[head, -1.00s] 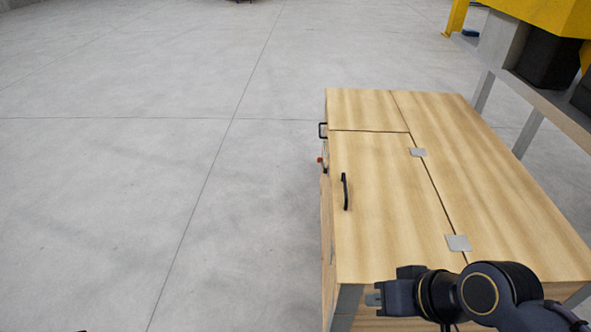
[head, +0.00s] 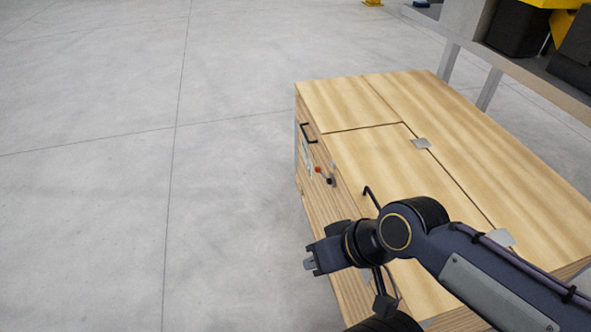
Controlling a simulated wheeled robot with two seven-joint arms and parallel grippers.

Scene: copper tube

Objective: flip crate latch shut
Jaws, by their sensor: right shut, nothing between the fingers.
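The wooden crate (head: 365,95) stands at the right, with a hinged lid panel (head: 362,150) lying closed on its top. The latch (head: 325,175) is on the crate's left side face, just below the top edge. It has a red tip and a dark end; its exact position is too small to tell. My right gripper (head: 308,265) is shut and empty. It is in front of the latch, nearer the camera, by the crate's left side and apart from the latch. My left gripper is not in view.
A black handle (head: 308,132) is on the side face beyond the latch. Another black handle (head: 371,197) stands on the lid, partly behind my right arm. A grey bench is at the upper right. Floor (head: 90,200) to the left is clear.

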